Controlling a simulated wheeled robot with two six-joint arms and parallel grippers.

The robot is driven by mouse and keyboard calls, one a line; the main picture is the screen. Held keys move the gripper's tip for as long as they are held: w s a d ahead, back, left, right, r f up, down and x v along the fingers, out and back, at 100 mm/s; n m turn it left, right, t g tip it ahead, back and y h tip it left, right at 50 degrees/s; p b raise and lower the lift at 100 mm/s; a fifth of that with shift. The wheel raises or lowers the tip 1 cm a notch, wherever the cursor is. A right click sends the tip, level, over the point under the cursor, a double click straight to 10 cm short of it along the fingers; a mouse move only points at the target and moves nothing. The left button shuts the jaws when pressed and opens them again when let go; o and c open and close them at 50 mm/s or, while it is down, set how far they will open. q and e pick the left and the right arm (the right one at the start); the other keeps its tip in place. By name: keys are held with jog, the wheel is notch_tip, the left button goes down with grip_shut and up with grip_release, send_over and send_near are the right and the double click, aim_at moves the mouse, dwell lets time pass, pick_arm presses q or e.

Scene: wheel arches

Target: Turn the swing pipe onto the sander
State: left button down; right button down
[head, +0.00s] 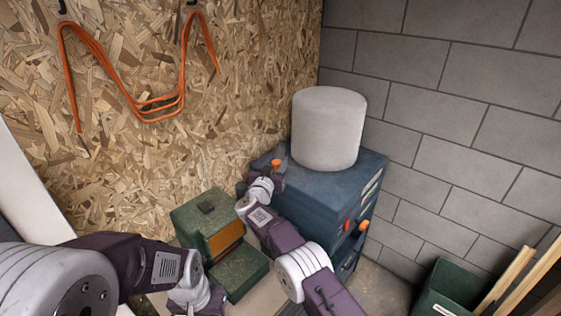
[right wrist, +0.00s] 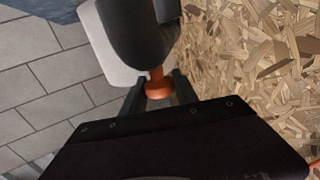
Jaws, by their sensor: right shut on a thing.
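An orange knob (head: 277,163) stands at the left edge of the blue cabinet's top in the head view. My right gripper (head: 268,178) is at it. In the right wrist view the fingers are shut on the orange knob (right wrist: 158,88), which joins a dark rounded part (right wrist: 140,35), apparently the swing pipe. The pipe's full run and its open end cannot be made out. A green machine with a brown-orange panel (head: 209,222), apparently the sander, stands left of the cabinet, apart from the knob. My left arm shows at lower left, but its gripper does not.
A pale drum (head: 328,128) stands on the blue cabinet (head: 318,195). A chipboard wall with a hanging orange cable (head: 160,104) is behind, a grey block wall at right. A green bin (head: 447,290) with wooden strips (head: 522,280) stands at lower right.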

jog(key=shift+a+r, duration=0.1)
jog(key=shift+r, duration=0.1)
jog(key=c, duration=0.9)
grip_release()
jog(key=shift+c, duration=0.2)
jog(key=shift+s, duration=0.1)
jog(key=shift+f, duration=0.2)
